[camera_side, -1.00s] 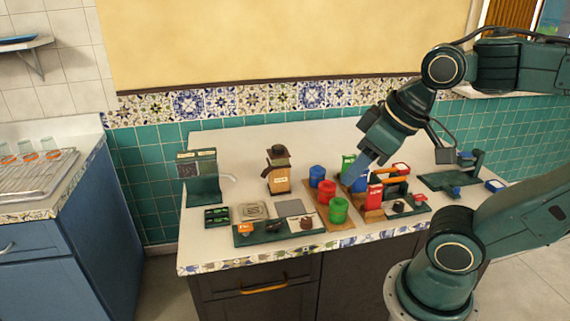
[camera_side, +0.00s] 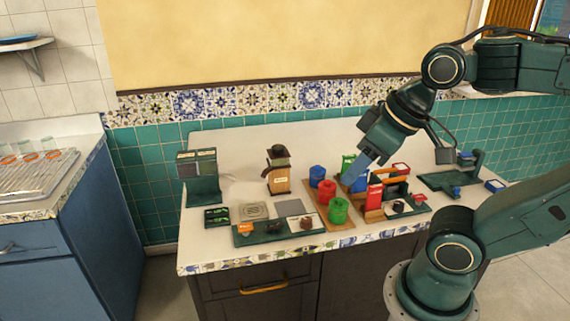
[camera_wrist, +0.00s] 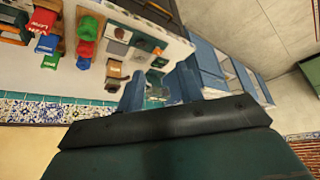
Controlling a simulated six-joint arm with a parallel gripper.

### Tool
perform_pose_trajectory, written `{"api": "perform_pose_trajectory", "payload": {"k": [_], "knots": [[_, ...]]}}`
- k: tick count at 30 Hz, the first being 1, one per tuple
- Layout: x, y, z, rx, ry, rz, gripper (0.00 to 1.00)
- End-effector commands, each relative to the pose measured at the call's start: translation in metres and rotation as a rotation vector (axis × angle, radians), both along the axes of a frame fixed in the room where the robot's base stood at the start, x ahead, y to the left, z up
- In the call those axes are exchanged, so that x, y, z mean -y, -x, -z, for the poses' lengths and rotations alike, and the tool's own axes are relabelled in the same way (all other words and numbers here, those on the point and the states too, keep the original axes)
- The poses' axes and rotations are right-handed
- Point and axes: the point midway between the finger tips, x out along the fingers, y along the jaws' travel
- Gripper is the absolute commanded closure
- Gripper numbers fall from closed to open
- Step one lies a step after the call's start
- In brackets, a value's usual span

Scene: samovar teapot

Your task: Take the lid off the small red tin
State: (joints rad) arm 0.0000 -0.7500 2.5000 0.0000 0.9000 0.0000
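The small red tin (camera_side: 326,192) stands upright on a wooden tray (camera_side: 312,210), between a blue tin (camera_side: 317,174) behind it and a green tin (camera_side: 338,210) in front. It looks closed, but its lid is too small to make out. The red tin also shows in the wrist view (camera_wrist: 86,46), at upper left. My gripper (camera_side: 353,180) is above the counter, to the right of the red tin and apart from it. In the wrist view its two blue fingers (camera_wrist: 160,86) stand apart with nothing between them.
A wooden rack with a red packet (camera_side: 375,195) and a green box (camera_side: 348,165) stands close by the gripper. A samovar-like figure (camera_side: 278,172) and a dark green stand (camera_side: 199,178) are at back left. A tray of small items (camera_side: 270,236) lies in front.

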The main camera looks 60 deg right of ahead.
Motion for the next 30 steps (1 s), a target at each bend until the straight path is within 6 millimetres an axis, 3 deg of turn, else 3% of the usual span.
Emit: {"api": "perform_pose_trajectory", "payload": {"k": [2, 9, 22, 30], "knots": [[0.000, 0.000, 0.000, 0.000, 0.000, 0.000, 0.64], [0.000, 0.000, 0.000, 0.000, 0.000, 0.000, 0.22], [0.002, -0.005, -0.002, -0.009, 0.015, -0.015, 0.22], [0.019, -0.032, -0.009, -0.069, 0.100, -0.120, 0.22]]}}
